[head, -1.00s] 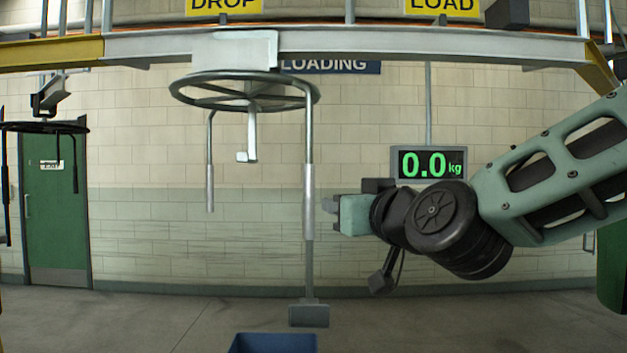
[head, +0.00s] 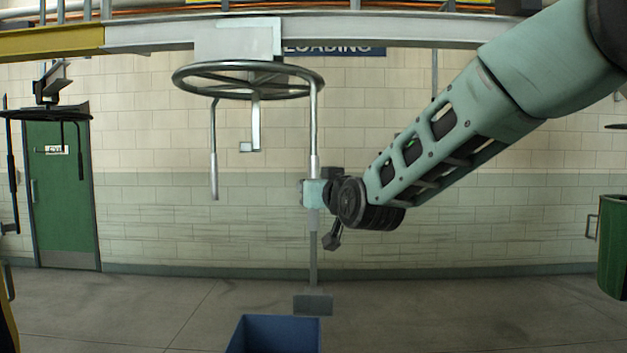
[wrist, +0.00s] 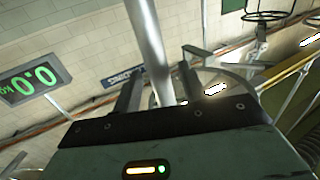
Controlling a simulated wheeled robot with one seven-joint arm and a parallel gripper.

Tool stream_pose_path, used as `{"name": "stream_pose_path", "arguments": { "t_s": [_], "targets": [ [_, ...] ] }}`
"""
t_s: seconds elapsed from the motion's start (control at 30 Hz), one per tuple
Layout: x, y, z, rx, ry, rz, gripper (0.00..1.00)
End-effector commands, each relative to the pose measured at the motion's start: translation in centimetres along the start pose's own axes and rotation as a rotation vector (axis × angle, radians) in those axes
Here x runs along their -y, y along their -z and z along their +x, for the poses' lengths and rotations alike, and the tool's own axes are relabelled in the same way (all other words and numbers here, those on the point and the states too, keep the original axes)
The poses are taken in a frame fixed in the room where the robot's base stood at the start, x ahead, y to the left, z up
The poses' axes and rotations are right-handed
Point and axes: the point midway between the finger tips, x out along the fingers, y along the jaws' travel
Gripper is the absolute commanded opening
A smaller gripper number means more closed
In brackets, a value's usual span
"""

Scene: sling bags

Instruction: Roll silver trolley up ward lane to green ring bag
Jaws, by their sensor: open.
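The silver trolley (head: 248,95) hangs from the overhead rail in the head view, with a grey ring, long rods and a flat foot (head: 313,305) at the bottom of its right rod. My gripper (head: 307,194) is at that right rod, about mid-height. In the wrist view the rod (wrist: 150,45) stands between the two fingers of my gripper (wrist: 160,85), which are apart, with gaps beside it. I cannot tell whether either finger touches it. A green container (head: 612,250), perhaps the green ring bag, is cut off at the right edge.
The overhead rail (head: 400,28) runs across the top. A blue bin (head: 275,335) stands on the floor below the trolley. A dark ring hanger (head: 45,114) hangs at left before a green door (head: 65,200). A weight display (wrist: 30,85) reads 0.0 in the wrist view.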

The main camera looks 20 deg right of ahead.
Motion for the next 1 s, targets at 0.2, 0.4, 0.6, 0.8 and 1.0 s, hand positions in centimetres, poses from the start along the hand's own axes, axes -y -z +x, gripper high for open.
{"name": "stream_pose_path", "arguments": {
  "t_s": [0.2, 0.4, 0.6, 0.8, 1.0],
  "targets": [
    [-0.1, 0.0, 1.6, 0.001, -0.001, -0.002, 0.42],
    [-0.1, -0.1, 1.8, 0.000, 0.000, 0.000, 0.42],
    [-0.1, -0.1, 1.7, 0.000, 0.000, 0.000, 0.17],
    [-0.1, -0.1, 1.7, 0.000, 0.000, 0.000, 0.00],
    [-0.3, -0.2, 2.3, 0.000, -0.002, 0.000, 0.00]
  ]
}}
